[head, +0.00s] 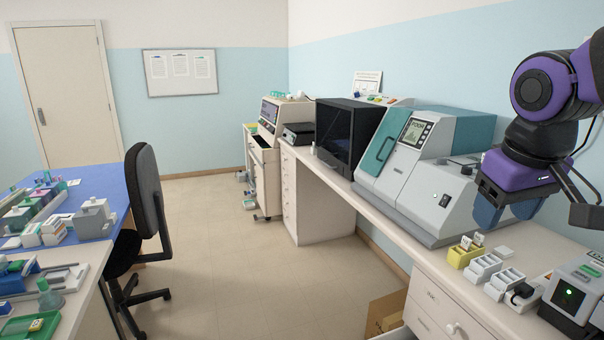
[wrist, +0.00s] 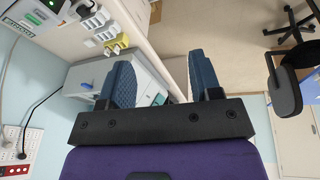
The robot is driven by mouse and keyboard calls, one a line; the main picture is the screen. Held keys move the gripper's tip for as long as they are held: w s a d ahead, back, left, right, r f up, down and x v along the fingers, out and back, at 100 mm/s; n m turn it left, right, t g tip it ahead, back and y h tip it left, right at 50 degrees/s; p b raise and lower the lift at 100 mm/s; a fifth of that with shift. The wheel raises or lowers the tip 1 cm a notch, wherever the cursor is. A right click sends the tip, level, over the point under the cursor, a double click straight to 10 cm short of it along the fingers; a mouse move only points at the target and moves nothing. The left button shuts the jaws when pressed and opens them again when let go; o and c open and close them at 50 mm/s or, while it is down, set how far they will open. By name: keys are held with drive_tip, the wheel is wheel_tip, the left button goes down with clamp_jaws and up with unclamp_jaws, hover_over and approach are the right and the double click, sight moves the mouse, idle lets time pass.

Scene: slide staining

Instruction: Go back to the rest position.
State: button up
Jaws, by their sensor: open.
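My gripper (head: 506,212) shows at the right of the head view, on the purple wrist of my arm. Its two blue fingers point down above the right-hand bench, in front of the grey and teal machine (head: 425,165). In the wrist view my gripper (wrist: 164,75) has its two blue fingers apart, with nothing between them. It is open and empty. The bench top and floor show beyond the fingertips.
On the bench (head: 522,242) stand a yellow rack (head: 463,257), white racks (head: 483,268) and a device with a green light (head: 575,300). A black-fronted cabinet (head: 345,132) stands farther back. An office chair (head: 145,205) stands by the left desk. The floor (head: 240,230) between is clear.

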drive_tip(key=s+d+m+t, duration=0.1)
drive_tip(key=s+m+t, duration=0.1)
drive_tip(key=s, duration=0.7)
drive_tip(key=shift+d+y, duration=0.25)
drive_tip(key=shift+y, duration=0.15)
drive_tip(key=shift+r, duration=0.1)
idle(0.5)
